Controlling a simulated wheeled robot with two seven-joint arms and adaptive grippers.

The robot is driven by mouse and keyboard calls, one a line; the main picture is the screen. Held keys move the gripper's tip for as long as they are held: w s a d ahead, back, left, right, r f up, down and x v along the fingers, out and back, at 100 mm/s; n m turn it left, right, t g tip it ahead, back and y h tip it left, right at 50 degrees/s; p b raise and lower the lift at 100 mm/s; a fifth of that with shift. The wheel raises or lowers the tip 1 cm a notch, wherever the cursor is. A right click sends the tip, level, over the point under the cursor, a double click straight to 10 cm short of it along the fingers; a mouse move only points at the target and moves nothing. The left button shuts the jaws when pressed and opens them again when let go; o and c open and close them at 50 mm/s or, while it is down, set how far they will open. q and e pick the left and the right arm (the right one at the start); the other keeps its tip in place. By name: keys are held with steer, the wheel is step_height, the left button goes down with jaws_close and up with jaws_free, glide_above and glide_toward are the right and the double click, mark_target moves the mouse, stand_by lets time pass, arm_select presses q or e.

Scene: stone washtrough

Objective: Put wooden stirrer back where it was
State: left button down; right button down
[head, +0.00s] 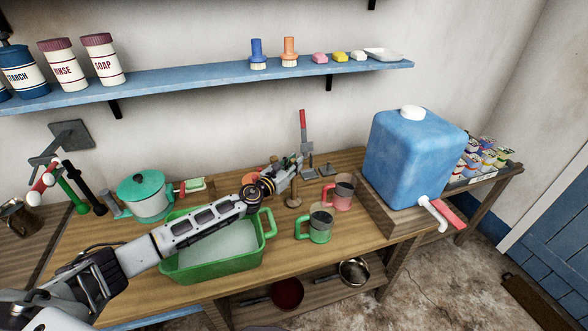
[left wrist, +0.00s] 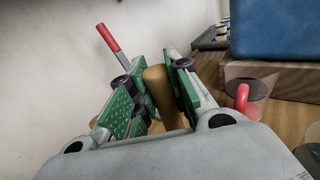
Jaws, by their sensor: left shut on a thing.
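The wooden stirrer (head: 294,193) is upright at the back of the wooden table, its wider round foot low at the tabletop; I cannot tell for sure whether the foot touches the wood. My left gripper (head: 298,166) reaches over the green basin to its upper part. In the left wrist view the stirrer's tan shaft (left wrist: 160,92) stands between the green-padded fingers of the left gripper (left wrist: 158,98), which are shut on it. The fingers hide part of the shaft. My right gripper is not in view.
A green basin (head: 215,266) of greyish liquid lies under my left arm. A red mug (head: 338,194) and green mug (head: 314,229) stand right of the stirrer. A red-handled tool (head: 303,128) stands behind. A blue water container (head: 412,155) is farther right.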

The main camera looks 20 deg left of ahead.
arm_select(q)
steer(key=shift+f, duration=0.65)
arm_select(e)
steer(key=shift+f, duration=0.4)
arm_select(q)
steer(key=shift+f+b, duration=0.15)
steer(key=shift+b, duration=0.15)
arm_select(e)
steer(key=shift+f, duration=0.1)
arm_select(q)
steer(key=c, duration=1.4)
jaws_free()
steer(key=shift+c, duration=0.2)
steer(key=shift+o, duration=0.5)
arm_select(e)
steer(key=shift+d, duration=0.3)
arm_select(q)
steer(key=shift+r, duration=0.2)
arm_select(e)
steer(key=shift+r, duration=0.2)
arm_select(q)
steer(key=b+v, duration=0.1)
steer(key=v, duration=1.1)
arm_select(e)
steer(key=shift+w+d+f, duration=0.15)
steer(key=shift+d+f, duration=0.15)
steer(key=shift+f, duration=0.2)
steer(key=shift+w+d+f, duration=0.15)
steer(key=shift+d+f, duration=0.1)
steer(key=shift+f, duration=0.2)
